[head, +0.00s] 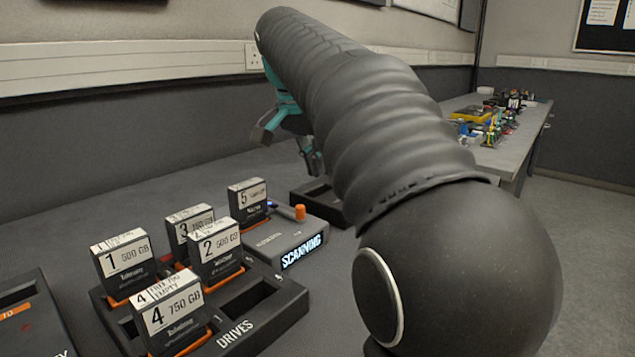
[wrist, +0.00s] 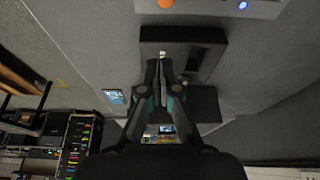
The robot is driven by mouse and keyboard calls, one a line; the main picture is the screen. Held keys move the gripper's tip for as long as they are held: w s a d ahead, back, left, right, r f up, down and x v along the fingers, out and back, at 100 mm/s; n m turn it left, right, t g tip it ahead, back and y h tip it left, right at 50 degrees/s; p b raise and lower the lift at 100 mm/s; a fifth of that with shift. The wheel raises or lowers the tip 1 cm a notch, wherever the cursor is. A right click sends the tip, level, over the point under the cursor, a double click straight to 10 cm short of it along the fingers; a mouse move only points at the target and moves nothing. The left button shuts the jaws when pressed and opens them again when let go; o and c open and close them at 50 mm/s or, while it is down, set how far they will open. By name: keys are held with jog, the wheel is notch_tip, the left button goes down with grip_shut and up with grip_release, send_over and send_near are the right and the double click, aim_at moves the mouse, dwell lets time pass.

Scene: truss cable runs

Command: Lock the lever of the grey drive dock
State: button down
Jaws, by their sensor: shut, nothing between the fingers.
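The grey drive dock (head: 285,241) stands on the table right of the drive tray, its display reading SCANNING. Drive 5 (head: 248,202) stands upright at the dock's left side. The lever's orange knob (head: 299,212) is at the dock's back right; whether the lever is locked I cannot tell. In the wrist view the dock (wrist: 205,7) is cut off at the top edge, with the orange knob (wrist: 166,3) and a blue light. My gripper (wrist: 164,62) is shut and empty, above the table beyond the dock, apart from the lever. In the head view my arm partly hides it.
A black DRIVES tray (head: 262,318) holds drives 1, 2, 3 and 4 in front. An open black tray (wrist: 210,42) lies under my fingers, behind the dock. Another dark box (head: 30,315) is at the left edge. A farther table (head: 505,150) carries clutter.

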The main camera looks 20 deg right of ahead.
jog(key=v, duration=0.3)
jog(key=shift+w+a+r, duration=0.1)
jog(key=shift+r, duration=0.1)
dwell(0.4)
